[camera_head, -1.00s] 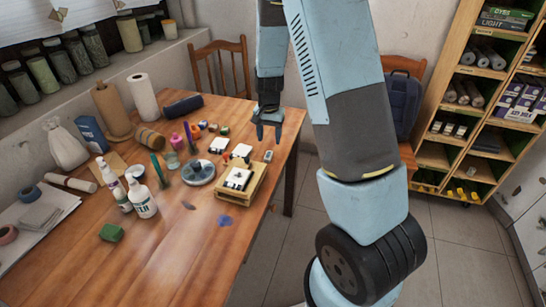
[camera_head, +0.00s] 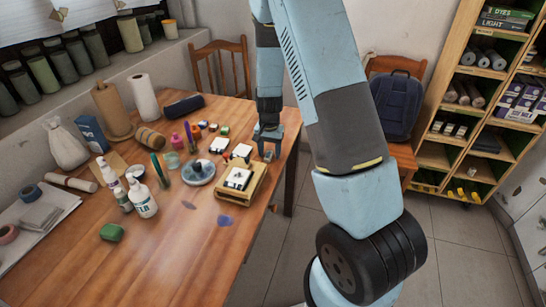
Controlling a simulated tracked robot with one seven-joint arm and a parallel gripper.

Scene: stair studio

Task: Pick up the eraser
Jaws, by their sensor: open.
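A small pale block with a darker part, which looks like the eraser (camera_head: 268,157), lies on the table near its right edge, right of the wooden box. My gripper (camera_head: 269,150) points down just above it, with its two fingers apart and nothing held between them. From this view I cannot tell whether the fingertips reach down to the sides of the block. The lower part of the gripper partly blocks the view behind it.
The wooden table (camera_head: 180,262) has a clear front. A wooden box (camera_head: 228,195) with a white item on top stands left of the gripper. Small pots, a round grey dish (camera_head: 198,178) and bottles (camera_head: 143,200) crowd the middle. A chair with a backpack (camera_head: 397,103) stands behind.

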